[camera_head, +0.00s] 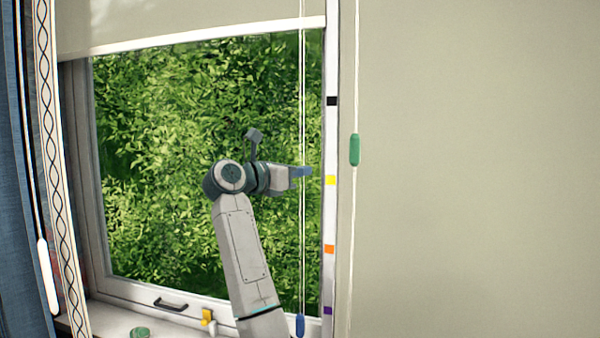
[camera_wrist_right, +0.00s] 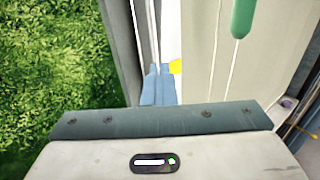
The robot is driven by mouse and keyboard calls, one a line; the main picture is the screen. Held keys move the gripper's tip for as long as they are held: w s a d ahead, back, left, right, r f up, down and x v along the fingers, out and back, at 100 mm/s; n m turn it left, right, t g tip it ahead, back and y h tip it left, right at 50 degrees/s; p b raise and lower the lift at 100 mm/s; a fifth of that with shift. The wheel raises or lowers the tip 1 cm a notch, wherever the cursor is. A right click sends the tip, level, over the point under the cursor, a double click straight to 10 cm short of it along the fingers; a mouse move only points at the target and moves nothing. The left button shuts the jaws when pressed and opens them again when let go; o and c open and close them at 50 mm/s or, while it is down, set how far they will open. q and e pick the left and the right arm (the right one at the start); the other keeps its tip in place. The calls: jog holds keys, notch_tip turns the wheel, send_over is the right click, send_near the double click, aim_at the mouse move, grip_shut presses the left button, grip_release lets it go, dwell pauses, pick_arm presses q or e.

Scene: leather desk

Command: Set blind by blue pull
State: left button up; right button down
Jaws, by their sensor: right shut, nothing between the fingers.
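The pale roller blind (camera_head: 180,20) hangs across the top of the window, its bottom bar (camera_head: 190,37) slightly slanted in the picture. Two white cords (camera_head: 302,100) run down at the right side of the window. The blue pull (camera_head: 300,325) is at their lower end, near the sill. My right gripper (camera_head: 306,172) is at the cords, well above the blue pull and level with the yellow mark. Its blue fingers (camera_wrist_right: 158,88) are shut and empty, with cords just beyond them in the wrist view. My left gripper is out of view.
A strip beside the window carries black (camera_head: 331,101), yellow (camera_head: 330,180), orange (camera_head: 329,249) and purple (camera_head: 328,310) marks. A green pull (camera_head: 355,150) hangs on another cord to the right. A white pull (camera_head: 47,277) hangs left by the blue curtain (camera_head: 18,200). The sill holds small items.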

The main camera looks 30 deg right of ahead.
jog(key=c, duration=2.2)
grip_release()
jog(key=c, duration=1.3)
grip_release()
jog(key=shift+s+a+b, duration=0.2)
jog(key=shift+a+b, duration=0.6)
jog(key=shift+a, duration=1)
jog(key=shift+s+a+b, duration=0.25)
jog(key=shift+a+b, duration=0.6)
jog(key=shift+a, duration=0.9)
jog(key=shift+s+a+b, duration=0.2)
jog(key=shift+a+b, duration=0.6)
jog(key=shift+a, duration=1)
jog(key=shift+o, duration=0.3)
